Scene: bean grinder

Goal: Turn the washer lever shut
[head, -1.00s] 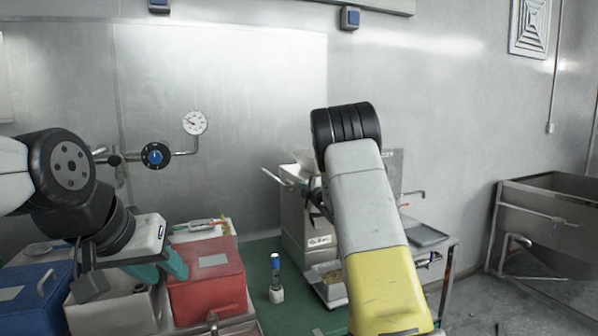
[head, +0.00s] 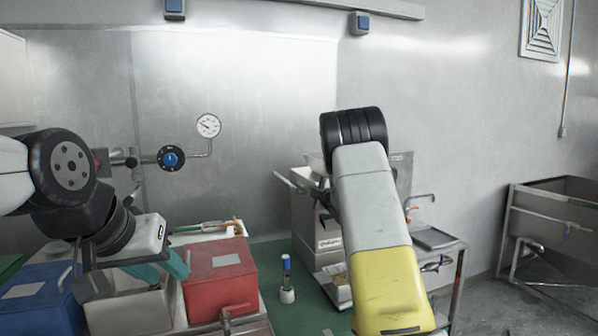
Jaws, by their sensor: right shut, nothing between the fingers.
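A steel machine (head: 307,222) stands on the table behind my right arm. A metal lever (head: 284,180) sticks out at its upper left; I cannot tell whether this is the washer lever or how far it is turned. My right arm covers much of the machine. My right gripper (head: 322,196) is mostly hidden behind my forearm; only a dark part shows beside the machine, and it is shut and empty. I cannot tell whether it touches the lever. My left gripper (head: 165,268) hangs at the left over the boxes, its teal fingers partly hidden.
A red box (head: 219,284), a blue box (head: 40,305) and a pale bin (head: 130,308) stand at the left. A small blue-topped bottle (head: 287,282) stands on the green surface (head: 305,312). A steel sink (head: 560,220) stands at the right. A gauge (head: 208,125) is on the wall.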

